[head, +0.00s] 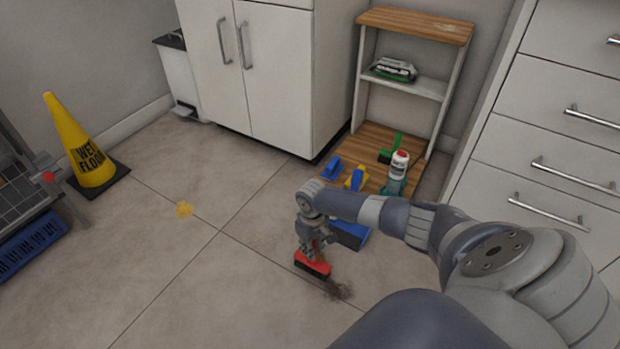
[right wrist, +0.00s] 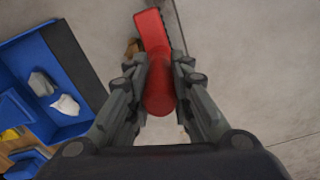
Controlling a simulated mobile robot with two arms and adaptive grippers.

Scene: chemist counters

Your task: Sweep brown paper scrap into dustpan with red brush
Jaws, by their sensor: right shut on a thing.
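My right gripper (head: 309,247) is shut on the handle of the red brush (head: 313,264), low over the floor. The right wrist view shows its fingers (right wrist: 162,78) on both sides of the red handle, with the red brush head (right wrist: 152,30) beyond. A small brown paper scrap (right wrist: 131,48) lies on the floor just left of the brush head there; I cannot make it out in the head view. The blue dustpan (head: 352,238) is partly hidden behind my right arm. In the right wrist view the dustpan (right wrist: 70,52) holds crumpled white and grey scraps. My left gripper is not in view.
A low wooden shelf (head: 416,24) holds bottles and brushes behind my right arm. White drawers (head: 560,120) stand right. A yellow wet-floor cone (head: 92,150) stands left. A dark dirt patch (head: 338,290) lies beside the brush. The floor at centre left is mostly clear.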

